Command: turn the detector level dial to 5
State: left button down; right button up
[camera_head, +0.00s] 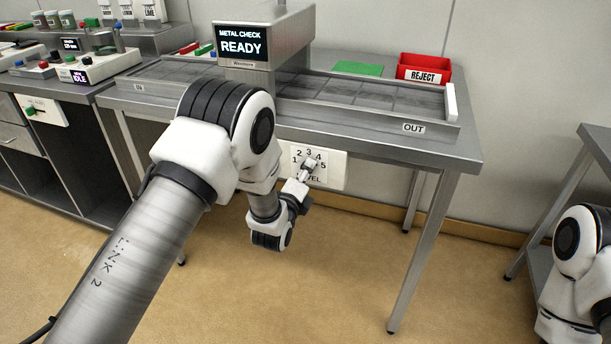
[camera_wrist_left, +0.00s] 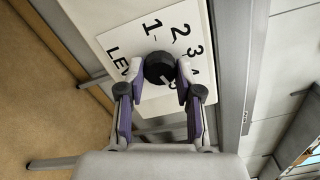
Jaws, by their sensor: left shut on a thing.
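The detector level dial (camera_wrist_left: 159,69) is a round dark knob on a white plate (camera_head: 333,177) with the digits 1 to 5 and the word LEVEL, partly covered. The plate is on the front of the metal detector table, and it also shows in the left wrist view (camera_wrist_left: 133,38). My left gripper (camera_head: 307,170) is at the dial, its two fingers closed on the knob's opposite sides in the left wrist view (camera_wrist_left: 160,74). The fingers hide part of the digits, and I cannot tell which digit the dial points to. My right gripper is out of view.
The metal detector (camera_head: 243,45) reads METAL CHECK READY above the steel table (camera_head: 459,146). A red REJECT bin (camera_head: 424,76) and a green sheet (camera_head: 358,68) are at the back. Another bench (camera_head: 75,86) with control boxes is at left. Floor in front is clear.

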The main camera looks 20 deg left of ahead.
pick_arm(q)
jog(key=shift+m, duration=0.6)
jog(key=c, duration=0.8)
grip_release()
jog(key=shift+o, duration=0.2)
jog(key=s, duration=1.2)
jog(key=shift+a, duration=0.2)
